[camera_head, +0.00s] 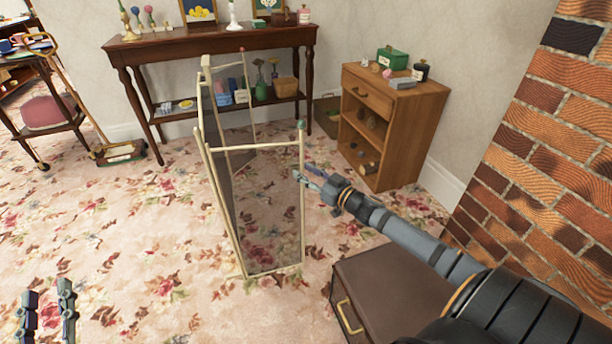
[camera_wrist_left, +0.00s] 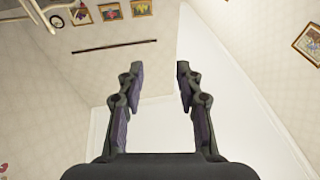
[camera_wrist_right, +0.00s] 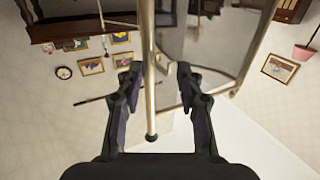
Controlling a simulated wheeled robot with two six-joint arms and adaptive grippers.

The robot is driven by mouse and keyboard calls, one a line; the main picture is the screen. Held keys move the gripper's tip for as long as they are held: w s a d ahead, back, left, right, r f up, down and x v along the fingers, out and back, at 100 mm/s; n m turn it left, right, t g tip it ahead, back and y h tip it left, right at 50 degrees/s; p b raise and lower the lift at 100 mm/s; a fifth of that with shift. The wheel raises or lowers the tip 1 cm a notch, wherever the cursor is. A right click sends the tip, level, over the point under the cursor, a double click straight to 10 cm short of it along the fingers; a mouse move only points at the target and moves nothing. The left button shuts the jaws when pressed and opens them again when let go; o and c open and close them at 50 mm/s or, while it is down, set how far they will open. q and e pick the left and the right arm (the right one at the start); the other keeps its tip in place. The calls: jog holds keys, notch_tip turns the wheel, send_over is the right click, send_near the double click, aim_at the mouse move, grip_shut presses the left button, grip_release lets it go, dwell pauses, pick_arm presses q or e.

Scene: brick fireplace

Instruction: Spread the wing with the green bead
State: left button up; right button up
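A folding screen with cream rails and dark mesh stands on the carpet in the head view. Its near wing (camera_head: 275,225) has a green bead (camera_head: 301,125) on top of its outer post (camera_head: 303,200). A red bead (camera_head: 242,49) tops the far wing. My right gripper (camera_head: 303,176) is at the outer post, below the green bead. In the right wrist view the post (camera_wrist_right: 148,50) passes between the open fingers (camera_wrist_right: 160,75), nearer the left one; contact is unclear. My left gripper (camera_head: 48,290) is open and empty, low at the left; its fingers (camera_wrist_left: 159,75) are apart.
A brown box with a gold handle (camera_head: 343,312) stands below my right arm. A wooden cabinet (camera_head: 425,110) stands behind the gripper, with a brick wall (camera_head: 540,160) at the right. A console table (camera_head: 180,46) is at the back. Carpet left of the screen is clear.

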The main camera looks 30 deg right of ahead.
jog(key=shift+w+a+r, duration=0.1)
pick_arm(q)
jog(key=r+t, duration=0.1)
jog(key=s+r, duration=0.1)
jog(key=r, duration=0.1)
jog(key=shift+r+t+h, duration=0.3)
jog(key=shift+t, duration=0.1)
pick_arm(e)
jog(key=shift+c, duration=0.2)
grip_shut()
pick_arm(q)
jog(key=shift+w, duration=0.1)
pick_arm(e)
jog(key=shift+o, duration=0.2)
grip_release()
